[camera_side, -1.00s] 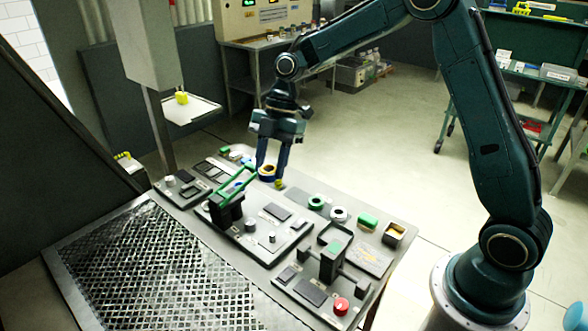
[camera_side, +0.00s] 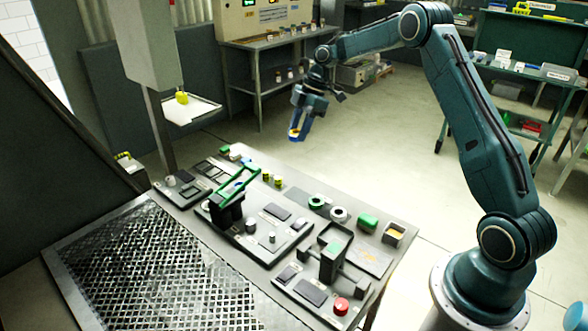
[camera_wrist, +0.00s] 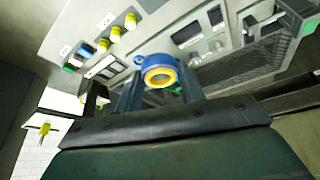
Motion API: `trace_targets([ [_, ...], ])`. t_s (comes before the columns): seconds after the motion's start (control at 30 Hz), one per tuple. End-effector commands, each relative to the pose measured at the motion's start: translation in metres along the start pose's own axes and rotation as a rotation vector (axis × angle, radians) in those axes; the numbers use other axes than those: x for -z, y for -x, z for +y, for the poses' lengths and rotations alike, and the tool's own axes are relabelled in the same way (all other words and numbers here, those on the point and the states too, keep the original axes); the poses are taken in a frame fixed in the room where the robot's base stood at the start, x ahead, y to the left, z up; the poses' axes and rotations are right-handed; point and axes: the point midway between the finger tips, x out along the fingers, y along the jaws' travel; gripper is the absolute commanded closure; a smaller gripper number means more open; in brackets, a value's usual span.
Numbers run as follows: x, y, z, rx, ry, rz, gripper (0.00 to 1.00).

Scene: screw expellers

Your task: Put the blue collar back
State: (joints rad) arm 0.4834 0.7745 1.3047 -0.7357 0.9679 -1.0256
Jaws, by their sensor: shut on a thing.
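The blue collar (camera_wrist: 142,62), a ring with a yellow inner band, is held between the fingertips of my gripper (camera_wrist: 158,80) in the wrist view. In the side view the same blue and yellow piece (camera_side: 294,133) shows small at the tip of my gripper (camera_side: 298,130). My gripper is shut on it, raised in the air behind the bench (camera_side: 205,262) and tilted. The collar's far side is hidden in the wrist view.
A shelf (camera_side: 265,43) with several jars stands at the back. Floor behind the bench is open.

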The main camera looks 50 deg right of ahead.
Motion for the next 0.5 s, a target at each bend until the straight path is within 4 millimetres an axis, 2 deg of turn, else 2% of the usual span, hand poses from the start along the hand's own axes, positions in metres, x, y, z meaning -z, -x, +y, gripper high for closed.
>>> trace_targets([
  [0.27,-0.004,-0.012,0.0,0.003,0.0,0.001,0.9],
  [0.5,-0.019,-0.048,-0.001,0.004,0.0,0.001,0.9],
])
